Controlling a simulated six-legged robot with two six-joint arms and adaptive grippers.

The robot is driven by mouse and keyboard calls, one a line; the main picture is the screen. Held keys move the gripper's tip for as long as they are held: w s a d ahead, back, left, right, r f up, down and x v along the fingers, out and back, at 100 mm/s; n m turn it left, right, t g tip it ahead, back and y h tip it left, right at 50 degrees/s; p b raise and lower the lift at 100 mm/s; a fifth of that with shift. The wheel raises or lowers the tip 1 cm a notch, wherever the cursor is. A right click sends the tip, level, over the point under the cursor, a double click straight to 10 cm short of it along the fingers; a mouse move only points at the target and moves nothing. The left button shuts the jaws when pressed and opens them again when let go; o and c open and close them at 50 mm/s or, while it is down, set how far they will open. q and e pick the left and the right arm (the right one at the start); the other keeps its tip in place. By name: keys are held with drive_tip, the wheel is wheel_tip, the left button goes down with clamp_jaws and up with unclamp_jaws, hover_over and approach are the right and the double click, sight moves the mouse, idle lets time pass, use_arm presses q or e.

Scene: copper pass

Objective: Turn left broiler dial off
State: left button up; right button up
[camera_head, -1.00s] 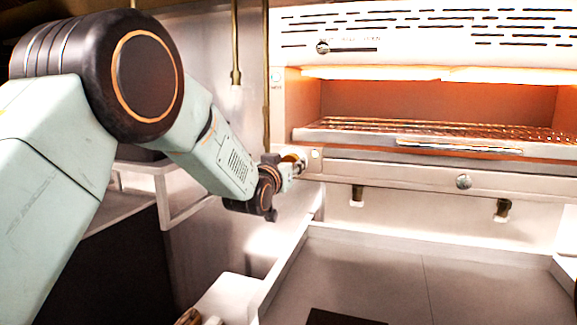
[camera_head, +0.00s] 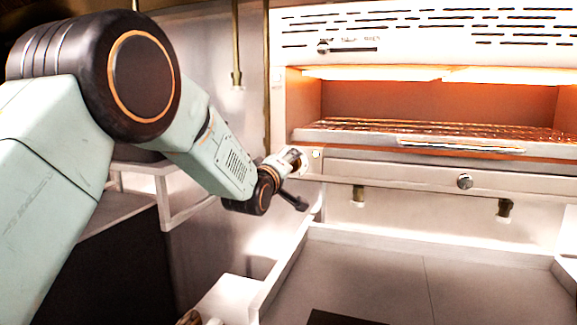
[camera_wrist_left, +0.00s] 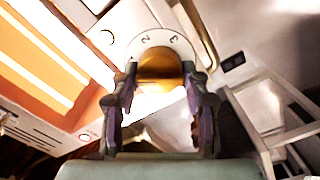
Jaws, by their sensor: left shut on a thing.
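The broiler (camera_head: 440,98) stands at the upper right in the head view, its interior glowing orange. My left gripper (camera_head: 296,158) is at the left end of its front panel and hides the left dial there. In the left wrist view, the left dial is a gold-coloured knob (camera_wrist_left: 160,65) on a white face with printed numbers. My left gripper's fingers (camera_wrist_left: 160,78) are on both sides of the knob and shut on it. The knob's exact pointer position cannot be read. My right gripper is not in view.
Another round knob (camera_head: 465,181) sits further right on the front panel. The wire rack (camera_head: 450,130) fills the broiler opening. Two small dark-topped fittings hang below the panel. A grey, low-walled counter (camera_head: 370,265) lies below, mostly clear.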

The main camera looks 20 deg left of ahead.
use_arm(q)
drive_tip(key=n, duration=0.6)
drive_tip(key=shift+a+n, duration=0.1)
drive_tip(key=shift+n, duration=0.2)
drive_tip(key=shift+f, duration=0.1)
idle(0.4)
drive_tip(key=o, duration=0.8)
drive_tip(key=shift+c, duration=0.2)
drive_tip(key=o, duration=0.4)
drive_tip(key=shift+s+a, duration=0.1)
drive_tip(key=shift+s, duration=0.05)
drive_tip(key=shift+c, duration=0.2)
drive_tip(key=s, duration=1.2)
